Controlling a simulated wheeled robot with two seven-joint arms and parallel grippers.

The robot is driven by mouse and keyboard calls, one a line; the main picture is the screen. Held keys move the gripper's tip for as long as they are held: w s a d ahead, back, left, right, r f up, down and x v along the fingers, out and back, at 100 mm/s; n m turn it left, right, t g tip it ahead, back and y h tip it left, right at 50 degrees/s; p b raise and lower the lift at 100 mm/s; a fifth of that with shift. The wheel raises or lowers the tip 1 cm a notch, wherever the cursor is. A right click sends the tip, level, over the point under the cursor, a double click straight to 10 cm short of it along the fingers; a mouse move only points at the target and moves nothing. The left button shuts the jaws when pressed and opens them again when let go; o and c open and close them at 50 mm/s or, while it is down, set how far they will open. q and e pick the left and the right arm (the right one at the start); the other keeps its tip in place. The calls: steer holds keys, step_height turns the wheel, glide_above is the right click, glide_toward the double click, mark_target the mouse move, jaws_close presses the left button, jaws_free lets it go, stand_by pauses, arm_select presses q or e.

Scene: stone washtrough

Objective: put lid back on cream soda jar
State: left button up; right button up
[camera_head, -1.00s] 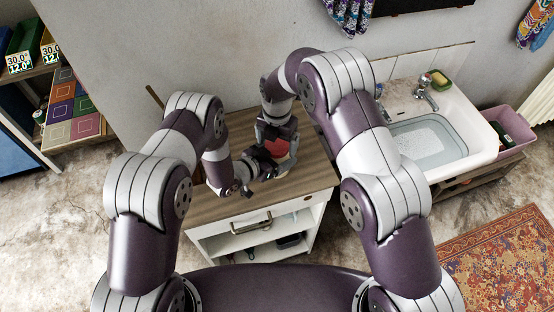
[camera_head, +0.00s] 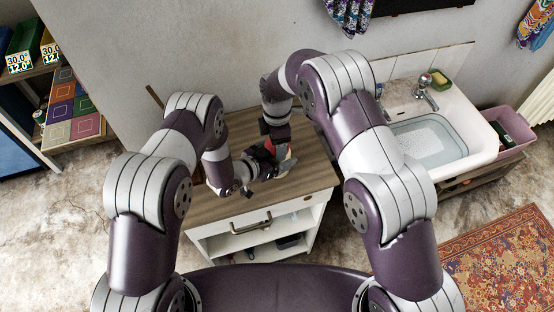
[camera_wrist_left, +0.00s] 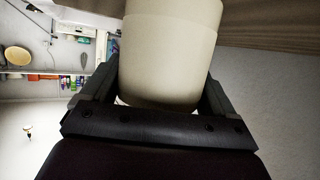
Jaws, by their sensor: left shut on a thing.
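A pale cream jar (camera_wrist_left: 170,50) fills the top middle of the left wrist view, between the two dark fingers of my left gripper (camera_wrist_left: 158,88), which is shut on it. In the head view my left gripper (camera_head: 268,166) is low over the wooden cabinet top, and a small pale part of the jar (camera_head: 287,164) shows beside it. My right gripper (camera_head: 278,140) is just above the jar, pointing down, its fingers too small and covered to read. A red patch (camera_head: 270,147) shows between the grippers; I cannot tell whether it is the lid or part of the jar.
The wooden cabinet top (camera_head: 310,175) is bare around the grippers. A shelf with boxes (camera_head: 72,110) is at the left.

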steer(key=o, duration=1.2)
steer(key=shift+c, duration=0.2)
steer(key=shift+r, duration=0.1)
steer(key=shift+r, duration=2.2)
step_height(320, 180, up, 4)
steer(key=n, duration=0.5)
steer(key=shift+f, duration=0.25)
steer(key=shift+c, duration=0.3)
steer(key=shift+f, duration=4.05)
